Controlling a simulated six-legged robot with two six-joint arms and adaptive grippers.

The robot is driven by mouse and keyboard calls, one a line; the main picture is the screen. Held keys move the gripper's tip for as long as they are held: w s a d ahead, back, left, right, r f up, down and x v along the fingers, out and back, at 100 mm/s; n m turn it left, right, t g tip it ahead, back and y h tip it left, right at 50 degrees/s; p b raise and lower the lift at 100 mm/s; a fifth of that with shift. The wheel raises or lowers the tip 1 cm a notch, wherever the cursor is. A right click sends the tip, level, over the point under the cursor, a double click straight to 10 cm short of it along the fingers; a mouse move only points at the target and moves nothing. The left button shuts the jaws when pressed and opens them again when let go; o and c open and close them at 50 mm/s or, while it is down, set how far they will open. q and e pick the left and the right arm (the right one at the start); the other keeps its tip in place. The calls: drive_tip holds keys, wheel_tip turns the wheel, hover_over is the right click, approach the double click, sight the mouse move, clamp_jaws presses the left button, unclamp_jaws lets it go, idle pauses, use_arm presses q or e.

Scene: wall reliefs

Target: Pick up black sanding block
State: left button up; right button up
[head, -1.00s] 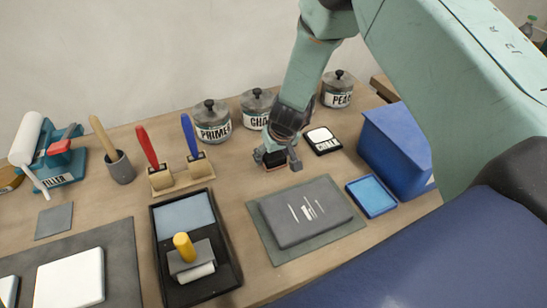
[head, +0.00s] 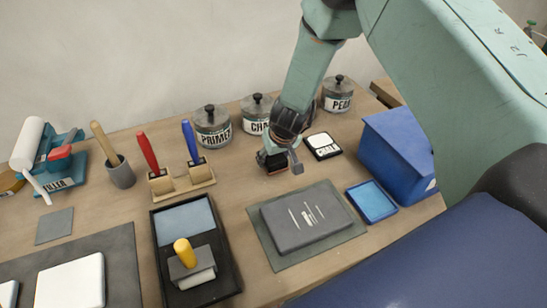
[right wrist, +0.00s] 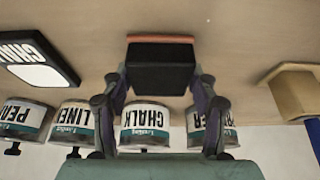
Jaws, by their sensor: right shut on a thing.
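The black sanding block (right wrist: 160,68) is a dark box with an orange-red face along one edge. In the right wrist view it sits between the two fingers of my right gripper (right wrist: 160,88), which is shut on it. In the head view my right gripper (head: 279,160) points down at the table behind the grey slab, and the block (head: 274,168) shows small and partly hidden by the fingers. I cannot tell whether the block touches the table. My left gripper is not in view.
Labelled jars, including PRIMER (head: 212,130) and CHALK (right wrist: 146,124), stand behind the gripper. A black CHALK pad (head: 323,146) lies close on the right. The grey slab (head: 305,216) lies in front. A blue bin (head: 395,150) and a brush holder (head: 182,181) flank this area.

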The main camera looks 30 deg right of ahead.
sight(276, 159)
drive_tip(key=shift+r+p, duration=2.75)
drive_tip(key=shift+r, duration=0.35)
drive_tip(key=shift+s+f+b, duration=0.2)
drive_tip(key=shift+b, duration=0.35)
drive_tip(key=shift+s+f+b, duration=0.1)
drive_tip(key=shift+s+b, duration=0.4)
drive_tip(key=shift+b, duration=0.2)
drive_tip(key=s+b, duration=0.4)
drive_tip(key=shift+s+a+f, duration=0.15)
drive_tip(key=shift+a+f, duration=0.05)
drive_tip(key=s, duration=0.4)
drive_tip(key=s+b, duration=0.1)
drive_tip(key=s, duration=0.9)
drive_tip(key=shift+a+r+b, duration=0.3)
drive_tip(key=shift+a+r, duration=0.05)
drive_tip(key=shift+a, duration=0.05)
drive_tip(key=shift+w, duration=0.1)
